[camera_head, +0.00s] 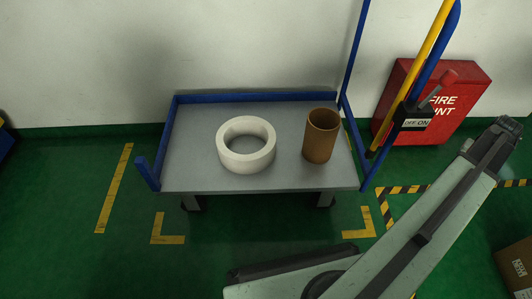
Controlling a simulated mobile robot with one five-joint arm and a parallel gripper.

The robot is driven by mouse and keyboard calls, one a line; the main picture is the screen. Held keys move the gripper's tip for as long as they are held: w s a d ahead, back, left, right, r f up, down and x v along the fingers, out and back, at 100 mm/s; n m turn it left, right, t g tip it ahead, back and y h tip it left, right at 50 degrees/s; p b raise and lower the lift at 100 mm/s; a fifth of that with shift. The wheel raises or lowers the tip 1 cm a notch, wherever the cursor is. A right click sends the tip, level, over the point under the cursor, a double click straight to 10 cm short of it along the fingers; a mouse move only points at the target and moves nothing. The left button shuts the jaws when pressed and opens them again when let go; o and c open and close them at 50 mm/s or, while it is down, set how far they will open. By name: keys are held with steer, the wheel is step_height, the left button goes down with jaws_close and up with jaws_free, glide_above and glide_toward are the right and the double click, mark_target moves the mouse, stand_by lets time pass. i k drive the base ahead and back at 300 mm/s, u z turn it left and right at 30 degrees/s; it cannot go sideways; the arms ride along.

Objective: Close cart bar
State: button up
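The cart (200,178) has a grey deck with blue rails along its back and sides; its front edge shows no bar across it. A yellow bar (412,75) stands raised and slanted at the cart's right, beside a blue pole (432,58). Its top is cut off by the picture edge. A white tape roll (247,160) and a brown cardboard tube (320,136) stand apart on the deck. My arm reaches from the bottom to the right. Its dark far end (503,130) is right of the bar, apart from it; I cannot make out fingers there.
A red fire cabinet (455,118) stands behind. A cardboard box (515,262) is at lower right. Green floor with yellow markings is free at left.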

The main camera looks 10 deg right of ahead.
mark_target(444, 9)
steer(key=k, duration=1)
